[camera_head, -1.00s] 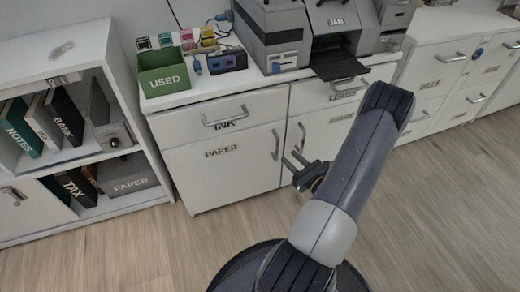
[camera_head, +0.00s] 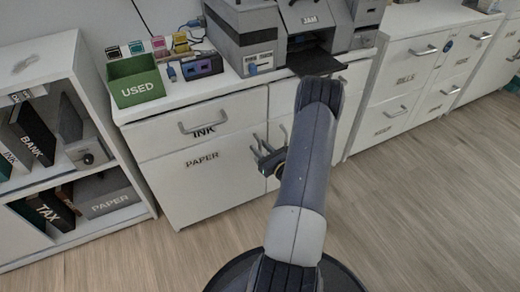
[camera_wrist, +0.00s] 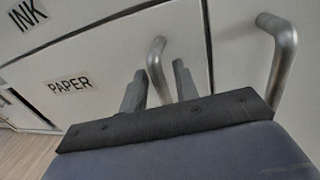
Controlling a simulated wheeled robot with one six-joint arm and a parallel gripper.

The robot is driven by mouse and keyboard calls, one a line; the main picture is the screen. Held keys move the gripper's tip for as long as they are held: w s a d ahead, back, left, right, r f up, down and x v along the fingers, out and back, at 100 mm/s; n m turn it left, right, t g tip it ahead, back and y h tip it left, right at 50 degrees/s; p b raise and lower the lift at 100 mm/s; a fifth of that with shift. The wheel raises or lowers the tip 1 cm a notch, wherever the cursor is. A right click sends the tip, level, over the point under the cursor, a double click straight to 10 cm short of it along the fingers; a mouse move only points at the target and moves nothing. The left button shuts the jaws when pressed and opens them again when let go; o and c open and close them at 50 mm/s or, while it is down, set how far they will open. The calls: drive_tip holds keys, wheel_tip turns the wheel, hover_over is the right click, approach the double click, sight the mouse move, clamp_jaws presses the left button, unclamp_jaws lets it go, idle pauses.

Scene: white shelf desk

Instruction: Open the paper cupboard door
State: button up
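The paper cupboard door (camera_head: 200,190) is white, labelled PAPER, and looks closed below the INK drawer. Its label also shows in the wrist view (camera_wrist: 69,85). Its handle (camera_wrist: 157,62) is an upright metal bar near the door's right edge. My gripper (camera_head: 268,140) is at that edge, and its fingers hide most of the handle in the head view. In the wrist view my gripper (camera_wrist: 159,75) is open, with one finger on each side of the handle's lower part. I cannot tell whether either finger touches the bar.
A second metal handle (camera_wrist: 279,55) is on the neighbouring door, just right of my gripper. The INK drawer handle (camera_head: 203,122) sticks out above. An open shelf (camera_head: 100,228) with binders stands at the left. The wooden floor in front is clear.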

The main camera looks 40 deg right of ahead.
drive_tip(key=shift+w, duration=0.2)
clamp_jaws()
idle(0.5)
